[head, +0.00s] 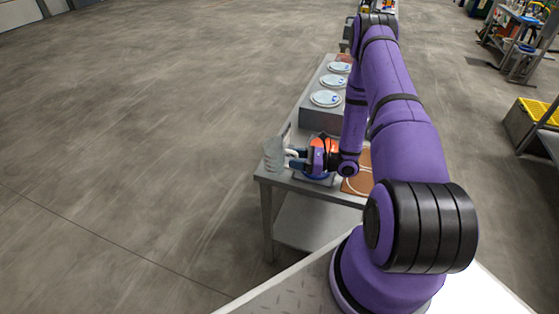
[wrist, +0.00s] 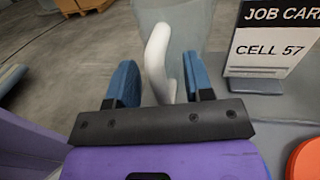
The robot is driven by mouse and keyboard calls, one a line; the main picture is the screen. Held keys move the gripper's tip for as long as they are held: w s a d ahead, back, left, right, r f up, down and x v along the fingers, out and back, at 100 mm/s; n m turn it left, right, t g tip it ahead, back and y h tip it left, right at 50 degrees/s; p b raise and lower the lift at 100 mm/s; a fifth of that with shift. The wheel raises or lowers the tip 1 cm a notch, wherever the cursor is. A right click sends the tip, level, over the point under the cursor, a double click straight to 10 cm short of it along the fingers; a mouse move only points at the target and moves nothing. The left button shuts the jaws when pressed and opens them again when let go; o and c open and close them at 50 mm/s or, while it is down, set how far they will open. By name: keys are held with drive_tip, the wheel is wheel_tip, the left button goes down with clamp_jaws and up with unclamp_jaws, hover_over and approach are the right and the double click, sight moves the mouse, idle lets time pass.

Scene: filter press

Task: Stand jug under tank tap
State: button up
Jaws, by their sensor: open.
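The jug (head: 273,154) is clear, with a white handle, and stands upright at the near left corner of the grey table. In the wrist view its white handle (wrist: 158,62) rises between my two blue fingers, and part of its clear body (wrist: 187,25) shows beyond them. My gripper (head: 293,159), also in the wrist view (wrist: 160,85), is open around the handle, with a gap on both sides. I cannot make out a tank tap in either view.
The grey table (head: 265,182) runs away from me. A grey block (head: 316,117) on it carries white round dishes with blue marks. A job card sign (wrist: 270,45) stands right of the jug in the wrist view. A brown board (head: 357,184) lies near my arm. Floor to the left is clear.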

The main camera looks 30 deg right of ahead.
drive_tip(key=shift+c, duration=0.2)
clamp_jaws()
